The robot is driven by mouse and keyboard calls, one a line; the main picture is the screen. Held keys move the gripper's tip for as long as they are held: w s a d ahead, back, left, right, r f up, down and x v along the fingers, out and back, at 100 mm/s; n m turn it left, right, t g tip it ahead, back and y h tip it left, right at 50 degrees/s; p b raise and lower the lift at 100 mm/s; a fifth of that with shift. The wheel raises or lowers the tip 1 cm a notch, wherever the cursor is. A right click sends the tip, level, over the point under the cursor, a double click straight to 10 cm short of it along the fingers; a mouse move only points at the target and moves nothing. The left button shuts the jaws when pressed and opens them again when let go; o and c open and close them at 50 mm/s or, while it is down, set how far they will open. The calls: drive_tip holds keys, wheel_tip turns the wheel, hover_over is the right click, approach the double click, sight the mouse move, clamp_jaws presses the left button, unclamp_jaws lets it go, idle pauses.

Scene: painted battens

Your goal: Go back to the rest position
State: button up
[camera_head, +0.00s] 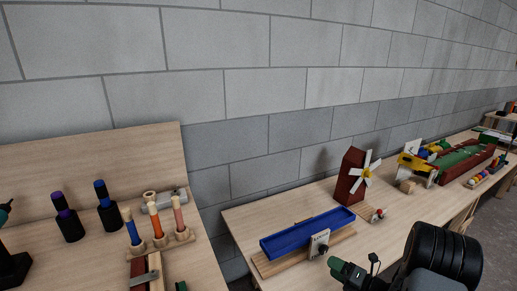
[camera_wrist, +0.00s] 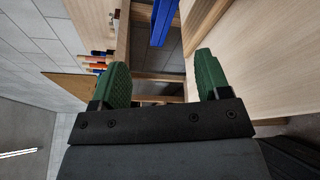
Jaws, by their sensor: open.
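My gripper (camera_wrist: 160,85) shows in the wrist view with its two green fingers spread wide apart and nothing between them. In the head view, my gripper (camera_head: 348,272) is at the bottom right, in front of the right-hand table's near edge. One green fingertip shows there beside my dark arm. The blue tray (camera_head: 305,234) lies on a wooden base on that table, a little beyond the gripper and apart from it. Part of a blue thing (camera_wrist: 163,22) also shows at the top of the wrist view.
A red windmill model (camera_head: 349,178), a yellow toy (camera_head: 415,163) and a green-topped red box (camera_head: 465,160) stand along the right table (camera_head: 290,215). The left table (camera_head: 110,275) holds painted battens (camera_head: 157,228) in a rack and dark cylinders (camera_head: 108,212). A block wall (camera_head: 240,95) stands behind.

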drive_tip(key=s+a+r+n+g+h+p, duration=0.1)
drive_tip(key=s+a+r+n+g+p, duration=0.1)
drive_tip(key=s+a+r+n+g, duration=0.65)
drive_tip(key=s+a+r+n+g+h+p, duration=0.1)
drive_tip(key=s+a+r+n+g+p, duration=0.3)
drive_tip(key=n, duration=0.9)
drive_tip(key=s+d+r+n+t+h+p, duration=0.1)
drive_tip(key=s+r+n+t+h+p, duration=0.2)
drive_tip(key=r+n+h, duration=0.6)
drive_tip(key=shift+s+r+n, duration=1.3)
drive_tip(key=shift+r+n, duration=0.7)
drive_tip(key=shift+n, duration=3.15)
drive_tip(key=shift+d+t, duration=0.1)
drive_tip(key=shift+t, duration=0.15)
